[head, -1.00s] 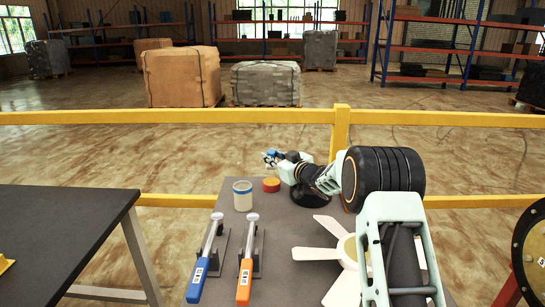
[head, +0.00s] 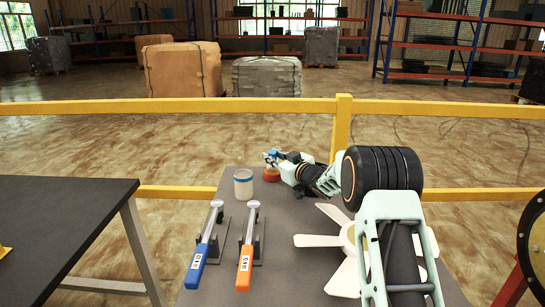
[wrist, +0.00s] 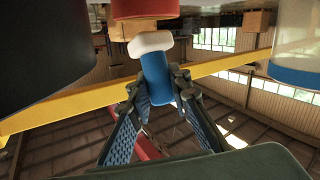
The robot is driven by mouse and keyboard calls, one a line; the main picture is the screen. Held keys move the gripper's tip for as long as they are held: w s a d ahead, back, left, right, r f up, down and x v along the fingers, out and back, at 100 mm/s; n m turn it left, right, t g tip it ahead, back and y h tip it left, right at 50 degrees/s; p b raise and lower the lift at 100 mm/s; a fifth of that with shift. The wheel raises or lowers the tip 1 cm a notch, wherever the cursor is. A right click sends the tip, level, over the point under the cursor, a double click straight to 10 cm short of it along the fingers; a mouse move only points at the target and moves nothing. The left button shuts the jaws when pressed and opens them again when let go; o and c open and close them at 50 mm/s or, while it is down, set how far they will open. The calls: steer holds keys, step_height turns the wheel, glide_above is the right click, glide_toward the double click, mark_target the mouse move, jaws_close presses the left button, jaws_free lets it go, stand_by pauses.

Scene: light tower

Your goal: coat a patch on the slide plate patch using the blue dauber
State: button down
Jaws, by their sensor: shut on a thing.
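The blue dauber (wrist: 157,78), a short blue cylinder with a white rounded head, is shut between my gripper's fingers (wrist: 160,90) in the wrist view. In the head view my gripper (head: 272,158) is small and far off, over the back of the grey table, just above a low red-orange pot (head: 272,175). In the wrist view the dauber's white head is close to a red round thing (wrist: 145,8); I cannot tell whether they touch. I cannot make out the slide plate patch for certain.
A white jar with a blue band (head: 243,183) stands left of the pot. Blue-handled (head: 196,268) and orange-handled (head: 245,265) tools lie at front left. A white fan-like wheel (head: 335,240) lies under my arm. A yellow rail (head: 200,107) runs behind the table. A dark table (head: 60,225) is left.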

mark_target(273, 150)
steer(key=shift+f+b, duration=0.4)
steer(key=shift+f, duration=0.25)
stand_by(1.0)
steer(key=shift+r+p, duration=2.7)
steer(key=shift+r, duration=0.85)
